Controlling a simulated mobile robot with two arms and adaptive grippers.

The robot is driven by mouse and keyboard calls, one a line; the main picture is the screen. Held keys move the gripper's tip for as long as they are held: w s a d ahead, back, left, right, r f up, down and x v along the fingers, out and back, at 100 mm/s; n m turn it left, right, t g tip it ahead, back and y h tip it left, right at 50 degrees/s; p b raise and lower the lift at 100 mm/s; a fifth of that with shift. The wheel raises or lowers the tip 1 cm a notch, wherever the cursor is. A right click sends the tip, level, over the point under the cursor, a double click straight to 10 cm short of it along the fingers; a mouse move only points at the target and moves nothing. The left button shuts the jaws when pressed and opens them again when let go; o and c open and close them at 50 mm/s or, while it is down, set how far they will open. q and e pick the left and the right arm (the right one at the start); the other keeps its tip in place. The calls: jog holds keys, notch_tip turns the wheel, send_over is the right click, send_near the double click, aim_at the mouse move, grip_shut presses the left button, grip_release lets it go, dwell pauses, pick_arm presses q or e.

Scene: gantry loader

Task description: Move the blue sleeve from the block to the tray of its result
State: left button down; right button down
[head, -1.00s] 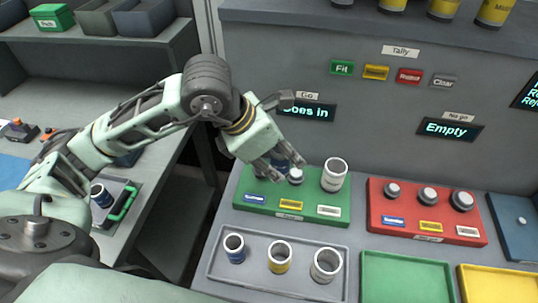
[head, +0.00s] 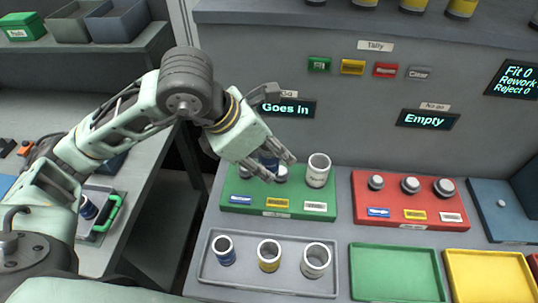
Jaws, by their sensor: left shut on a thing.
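My left gripper (head: 278,168) reaches down over the green block (head: 235,208) and is shut on the blue sleeve (head: 268,162). The fingers hide much of the sleeve, and I cannot tell whether it is clear of its post. Metal posts show beside it on the block. A white sleeve (head: 318,170) stands at the block's right end. The "Go" display (head: 288,108) reads "Goes in". The green tray (head: 396,273) and yellow tray (head: 490,275) are empty in front. My right gripper is not in view.
A grey tray (head: 206,270) holds a blue, a yellow and a white sleeve. A red block (head: 365,190) carries several posts. The "No go" display (head: 427,118) reads "Empty". Tally buttons (head: 352,67) sit on the panel behind. A blue block (head: 505,215) is at right.

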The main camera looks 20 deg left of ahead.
pick_arm(q)
notch_tip(320, 180, up, 3)
jog(key=shift+r+p, duration=0.15)
jog(key=shift+p, duration=0.7)
